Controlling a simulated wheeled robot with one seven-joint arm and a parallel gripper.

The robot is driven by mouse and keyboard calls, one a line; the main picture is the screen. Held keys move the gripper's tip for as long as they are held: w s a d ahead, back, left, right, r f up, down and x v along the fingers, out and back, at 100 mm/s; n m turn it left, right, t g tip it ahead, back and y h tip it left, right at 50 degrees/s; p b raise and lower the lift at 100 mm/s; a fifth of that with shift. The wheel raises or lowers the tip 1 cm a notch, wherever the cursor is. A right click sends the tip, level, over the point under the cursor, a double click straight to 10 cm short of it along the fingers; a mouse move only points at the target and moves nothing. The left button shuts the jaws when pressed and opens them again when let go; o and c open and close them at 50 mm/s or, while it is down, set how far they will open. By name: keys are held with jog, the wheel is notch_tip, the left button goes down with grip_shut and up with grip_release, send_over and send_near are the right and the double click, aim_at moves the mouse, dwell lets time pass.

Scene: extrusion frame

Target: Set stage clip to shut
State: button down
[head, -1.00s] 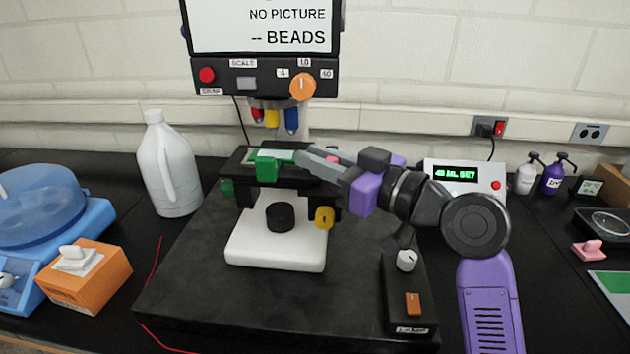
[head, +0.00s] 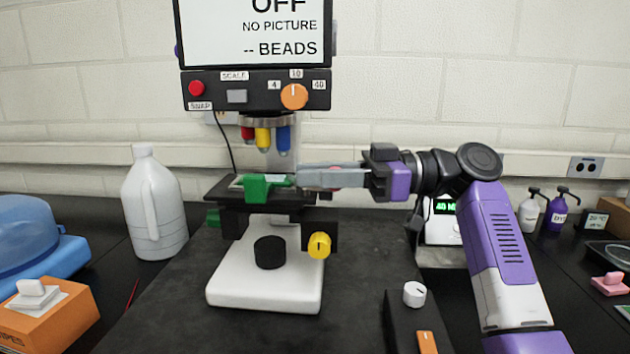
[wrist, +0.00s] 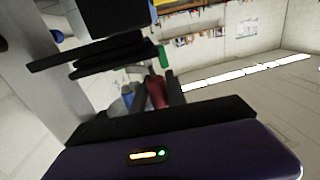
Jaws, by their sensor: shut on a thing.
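The microscope stage (head: 290,198) is a dark plate. A green stage clip (head: 262,187) stands at its front edge, beside a pale slide (head: 283,180). It also shows in the wrist view (wrist: 163,56). My gripper (head: 300,177) reaches in level from the right, with its fingertips over the stage's right end, close to the clip's right side. The fingers are shut on a red piece (wrist: 156,92), which shows between them in the wrist view and partly behind them in the head view (head: 337,177). I cannot tell whether the red piece joins the clip.
Red, yellow and blue objectives (head: 263,138) hang just above the stage. A yellow knob (head: 319,245) and a black knob (head: 270,252) are below. A white jug (head: 153,205) stands left. A dark lamp control box (head: 405,325) is at front right.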

jog(key=shift+n+g, duration=0.5)
jog(key=shift+g, duration=0.3)
jog(key=c, duration=1.3)
grip_release()
jog(key=shift+w, duration=0.1)
jog(key=shift+b+v, duration=0.35)
jog(key=shift+v, duration=3.55)
